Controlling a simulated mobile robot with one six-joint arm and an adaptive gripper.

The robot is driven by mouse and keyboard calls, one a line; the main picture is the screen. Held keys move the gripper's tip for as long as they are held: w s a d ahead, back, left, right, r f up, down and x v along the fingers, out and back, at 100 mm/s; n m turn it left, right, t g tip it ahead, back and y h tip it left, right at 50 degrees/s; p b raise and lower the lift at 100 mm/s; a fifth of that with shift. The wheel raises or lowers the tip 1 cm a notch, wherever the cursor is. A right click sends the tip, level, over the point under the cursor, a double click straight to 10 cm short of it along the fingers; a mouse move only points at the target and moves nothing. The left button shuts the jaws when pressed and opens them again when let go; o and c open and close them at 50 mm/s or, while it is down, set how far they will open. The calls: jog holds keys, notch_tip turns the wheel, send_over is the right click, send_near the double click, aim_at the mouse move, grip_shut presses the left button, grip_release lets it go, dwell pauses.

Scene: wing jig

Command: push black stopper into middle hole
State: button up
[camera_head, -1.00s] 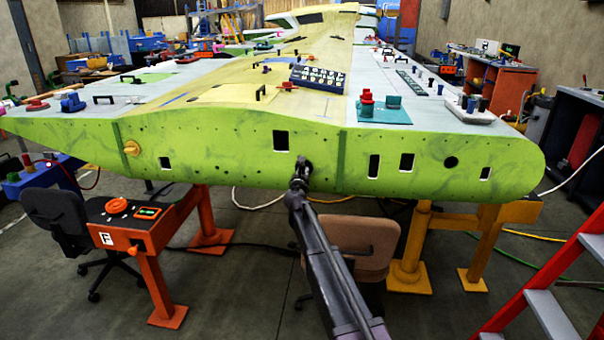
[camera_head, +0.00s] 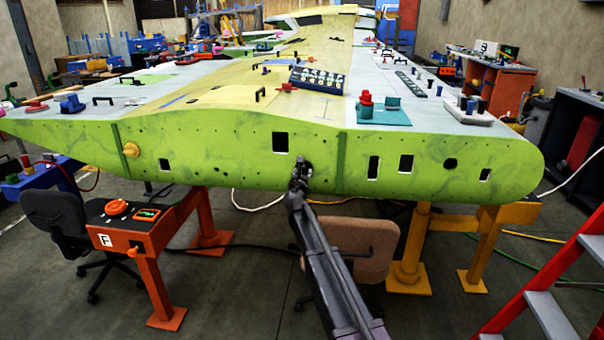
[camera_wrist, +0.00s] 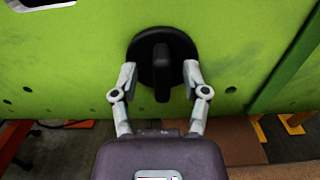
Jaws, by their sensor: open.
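The black stopper (camera_wrist: 162,62) is a round disc with a raised upright bar handle, seen against the green wing face in the wrist view. Its rim lies against or very near the panel; I cannot tell how deep it sits, and any hole behind it is hidden. My gripper (camera_wrist: 160,80) is open, with one finger on each side of the bar and gaps between the fingertips and the bar. In the head view my gripper (camera_head: 300,170) is at the wing's green front face (camera_head: 230,140), below a square cutout, and mostly hides the stopper.
A square cutout (camera_head: 281,142) is just above my gripper. A dark green vertical strip (camera_head: 341,163) is to its right, with more cutouts beyond. A brown chair (camera_head: 352,245) stands below the wing near my arm. A red ladder (camera_head: 570,280) is at lower right.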

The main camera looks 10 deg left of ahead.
jog(key=shift+s, duration=0.15)
jog(key=s, duration=1.1)
jog(key=shift+s+a, duration=0.2)
jog(key=shift+s, duration=0.15)
jog(key=s+d+f+m+g+h, duration=0.2)
jog(key=s+d+f+m+g, duration=0.15)
jog(key=d+m, duration=0.4)
jog(key=s+d+f+m+g+h, duration=0.25)
jog(key=s+d+f+m, duration=0.2)
jog(key=d+m, duration=0.35)
jog(key=s+d+f+m+g+h, duration=0.1)
jog(key=s+d+f+m+g, duration=0.2)
jog(key=s+d+m, duration=0.45)
jog(key=s+d+f+m+g+y, duration=0.2)
jog(key=s+f+m+g+y, duration=0.25)
jog(key=s, duration=0.55)
jog(key=s+d+f+m+g+y, duration=0.25)
jog(key=s+m+g, duration=0.25)
jog(key=s+m, duration=0.35)
notch_tip(320, 180, up, 21)
jog(key=p, duration=2.1)
jog(key=shift+s+f+h, duration=0.15)
jog(key=shift+h, duration=0.3)
